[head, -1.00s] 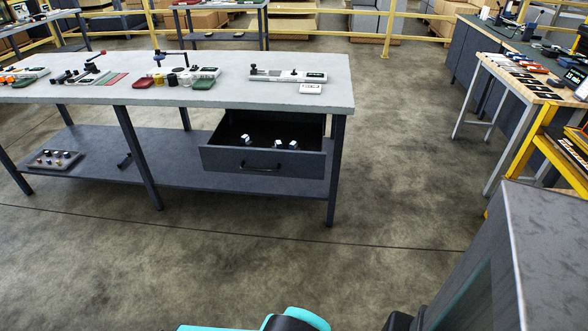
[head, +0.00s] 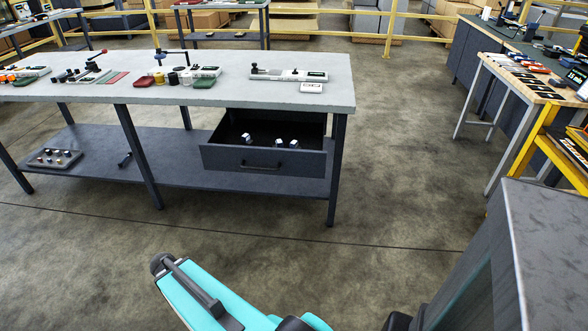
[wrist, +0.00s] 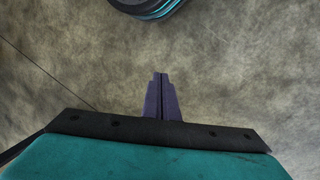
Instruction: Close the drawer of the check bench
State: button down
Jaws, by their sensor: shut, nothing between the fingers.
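The check bench (head: 225,91) stands at the centre left in the head view, with a pale grey top and dark legs. Its dark drawer (head: 222,157) hangs under the right end and is pulled open toward me. The drawer has a black bar handle (head: 262,167) on its front, and several small pale pieces lie inside. My gripper (wrist: 161,76) shows in the wrist view with its two fingers together and nothing between them, over bare floor. It is well apart from the drawer. In the head view my teal arm shows at the bottom, but the fingertips cannot be made out.
A lower shelf (head: 100,190) under the bench holds a small tray of parts (head: 55,158). Gauges and small items lie on the bench top. A wooden-topped table (head: 520,75) stands at the right. The concrete floor (head: 400,200) before the bench is clear.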

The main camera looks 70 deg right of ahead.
aim_at(295, 165)
jog(key=w+d+r+m+t+h, duration=0.1)
jog(key=d+r+m, duration=0.4)
jog(key=d+r, duration=0.45)
jog(key=w+d+r+m+h, duration=0.1)
jog(key=d+r+m, duration=0.5)
jog(key=d, duration=0.6)
jog(key=s+d+r+m+h, duration=0.1)
jog(key=s+d+r+m, duration=0.4)
jog(key=d+r, duration=0.3)
jog(key=s+d+r+m+g+h+b, duration=0.1)
jog(key=s+d+r+m, duration=0.4)
jog(key=r, duration=0.7)
jog(key=s+d+h, duration=0.1)
jog(key=s+d, duration=0.1)
jog(key=d, duration=0.2)
jog(key=shift+s+d+r+h, duration=0.2)
jog(key=shift+s+r+h, duration=0.05)
jog(key=shift+s+h, duration=0.1)
jog(key=shift+s+d+f+p, duration=0.15)
jog(key=shift+d+f, duration=1.2)
jog(key=shift+d, duration=0.2)
jog(key=shift+s+d+f+p, duration=0.15)
jog(key=shift+d+f+p, duration=0.05)
jog(key=shift+d+f, duration=1.25)
jog(key=shift+s+d+f+p, duration=0.15)
jog(key=shift+d+f, duration=1.05)
jog(key=shift+d, duration=0.5)
